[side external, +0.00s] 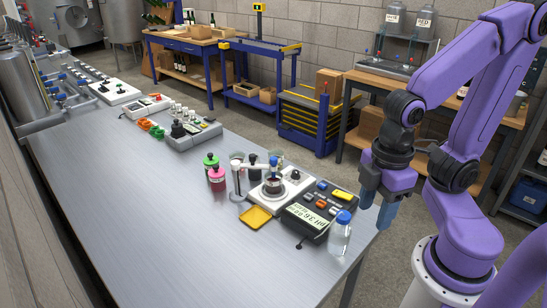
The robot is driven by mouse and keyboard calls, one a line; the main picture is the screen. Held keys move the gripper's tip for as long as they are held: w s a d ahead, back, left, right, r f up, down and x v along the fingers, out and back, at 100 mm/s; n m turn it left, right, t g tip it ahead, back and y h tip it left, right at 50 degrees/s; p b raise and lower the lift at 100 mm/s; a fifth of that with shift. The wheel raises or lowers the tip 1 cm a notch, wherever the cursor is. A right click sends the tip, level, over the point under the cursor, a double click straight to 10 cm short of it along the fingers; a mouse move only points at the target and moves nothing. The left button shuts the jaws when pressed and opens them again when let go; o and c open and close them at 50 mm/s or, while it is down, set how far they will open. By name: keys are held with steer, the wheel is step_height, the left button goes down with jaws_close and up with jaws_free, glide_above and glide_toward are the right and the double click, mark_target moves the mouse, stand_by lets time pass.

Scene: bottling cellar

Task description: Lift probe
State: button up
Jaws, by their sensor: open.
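What looks like the probe (273,161), with a blue top, stands upright in a small dark-filled beaker (273,188) on a white base (290,182). A white stand arm (236,178) rises beside it. The dark pH meter (304,216), with a lit display and coloured buttons, is just in front and to the right. My gripper (377,210) is open and empty, pointing down near the table's right edge. It is to the right of the pH meter and well apart from the probe. The probe's lower end is hidden in the beaker.
A clear bottle with a blue cap (340,236) stands between my gripper and the meter. A yellow tray (255,217), a pink bottle (217,179) and a green-capped bottle (210,162) are left of the probe. The metal table (150,220) is clear at front left.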

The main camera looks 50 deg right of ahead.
steer(key=w+a+r+m, duration=0.1)
steer(key=w+r, duration=0.1)
steer(key=w, duration=0.3)
steer(key=w+a+r, duration=0.2)
steer(key=w, duration=0.3)
step_height(320, 180, up, 5)
steer(key=m, duration=0.3)
glide_above(274, 158)
step_height(274, 158, down, 18)
steer(key=shift+r, duration=0.25)
